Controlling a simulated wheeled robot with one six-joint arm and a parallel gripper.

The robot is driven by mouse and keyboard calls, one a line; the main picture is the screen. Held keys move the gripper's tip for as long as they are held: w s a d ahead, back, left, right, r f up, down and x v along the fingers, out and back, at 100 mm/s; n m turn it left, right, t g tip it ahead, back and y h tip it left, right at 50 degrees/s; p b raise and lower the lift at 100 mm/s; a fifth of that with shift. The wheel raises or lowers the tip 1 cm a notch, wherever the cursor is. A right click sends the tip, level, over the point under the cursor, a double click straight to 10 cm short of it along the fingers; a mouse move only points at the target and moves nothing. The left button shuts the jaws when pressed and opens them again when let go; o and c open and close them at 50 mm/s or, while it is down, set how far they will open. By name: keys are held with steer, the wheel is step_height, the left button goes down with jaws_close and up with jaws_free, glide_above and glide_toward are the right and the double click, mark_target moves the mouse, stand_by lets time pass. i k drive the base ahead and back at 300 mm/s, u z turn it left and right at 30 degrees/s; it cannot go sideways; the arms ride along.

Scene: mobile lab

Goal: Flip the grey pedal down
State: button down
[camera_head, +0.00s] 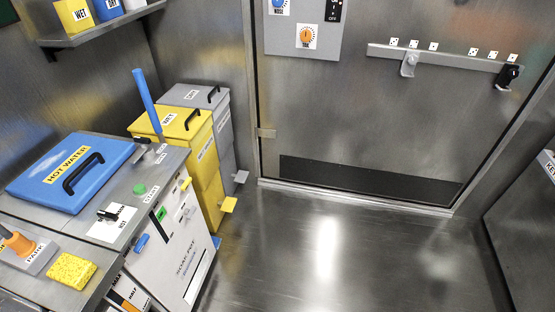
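The grey pedal (241,176) is a small flat tab that sticks out to the right from the lower front of the tall grey bin (222,130). It stands off the floor, and its exact tilt is too small to tell. The grey bin's lid (190,95) is shut and has a black handle. My gripper is not in view.
A yellow bin (205,165) with its own yellow pedal (229,204) stands just in front of the grey bin. A counter with a blue HOT WATER lid (70,170) and an upright blue lever (147,100) is nearer. The floor (330,255) to the right is clear.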

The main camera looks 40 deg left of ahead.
mark_target(241, 177)
steer(key=u, duration=0.05)
steer(key=i, duration=1.65)
steer(key=u, duration=1.25)
steer(key=i, duration=0.95)
steer(key=u, duration=1.2)
steer(key=i, duration=0.3)
steer(key=u, duration=0.2)
